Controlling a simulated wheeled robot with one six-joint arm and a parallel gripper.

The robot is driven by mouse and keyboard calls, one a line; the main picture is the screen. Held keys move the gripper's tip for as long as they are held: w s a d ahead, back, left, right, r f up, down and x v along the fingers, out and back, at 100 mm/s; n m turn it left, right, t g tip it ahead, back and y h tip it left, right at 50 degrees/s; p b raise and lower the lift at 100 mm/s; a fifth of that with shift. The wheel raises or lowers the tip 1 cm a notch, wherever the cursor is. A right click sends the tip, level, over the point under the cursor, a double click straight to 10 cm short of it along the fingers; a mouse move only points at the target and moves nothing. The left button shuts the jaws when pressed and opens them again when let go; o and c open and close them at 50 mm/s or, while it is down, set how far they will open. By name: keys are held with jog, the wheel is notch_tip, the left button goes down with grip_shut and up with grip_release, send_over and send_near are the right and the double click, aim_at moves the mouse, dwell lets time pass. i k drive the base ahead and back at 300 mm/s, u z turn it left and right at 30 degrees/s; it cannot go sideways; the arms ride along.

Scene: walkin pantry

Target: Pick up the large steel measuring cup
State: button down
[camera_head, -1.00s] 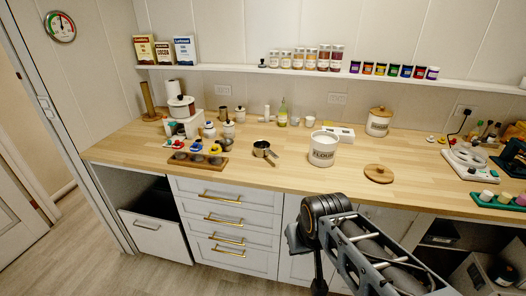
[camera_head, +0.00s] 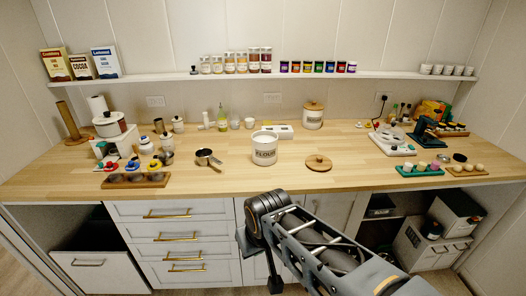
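A steel measuring cup (camera_head: 205,156) with a handle stands on the wooden counter, left of the white flour canister. Its handle points to the front right. My arm reaches in from the lower right, in front of the drawers and below the counter top. The dark end of my arm, with my gripper (camera_head: 274,279), hangs down near the bottom edge of the picture. It is apart from the cup, and its fingers cannot be made out.
The open flour canister (camera_head: 265,148) stands right of the cup, and a round wooden lid (camera_head: 318,163) lies further right. The counter (camera_head: 235,183) in front of the cup is clear.

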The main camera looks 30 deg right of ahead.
aim_at(210, 161)
jog(key=u, duration=0.1)
jog(key=i, duration=0.95)
jog(key=u, duration=0.1)
